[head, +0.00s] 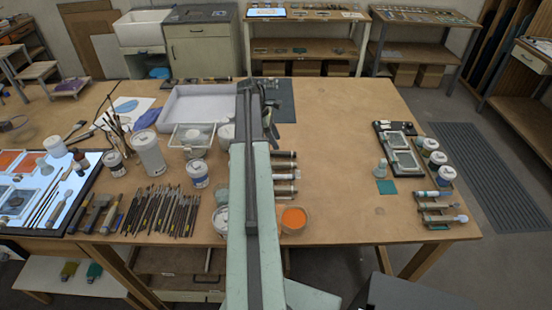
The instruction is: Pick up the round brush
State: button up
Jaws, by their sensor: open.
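My arm reaches forward over the middle of the table, and my gripper (268,100) is at its far end, small and dark. Its jaws are open, with nothing seen between them. I cannot tell which brush is the round brush. A dense row of thin brushes (165,210) lies on the table left of my arm. More brushes (117,128) stand upright in a container farther left. A short tool with a pale round head (460,218) lies on a rack at the table's right edge. My gripper is apart from all of these. My arm hides part of the table.
Left of my arm stand a white tray (172,92), a tall white jar (149,155) and a lit panel (92,160). An orange paint pot (293,218) stands close right of my arm. Paint jars (437,162) stand at the right.

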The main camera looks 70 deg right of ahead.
aim_at(279, 152)
jog(key=b+x, duration=0.1)
jog(key=x, duration=0.1)
jog(key=b+x, duration=0.2)
jog(key=w+b+x, duration=0.1)
jog(key=b+x, duration=0.1)
jog(key=shift+a+f, duration=0.2)
jog(key=shift+a, duration=0.05)
jog(key=shift+s+f, duration=0.15)
jog(key=shift+r, duration=0.25)
grip_shut()
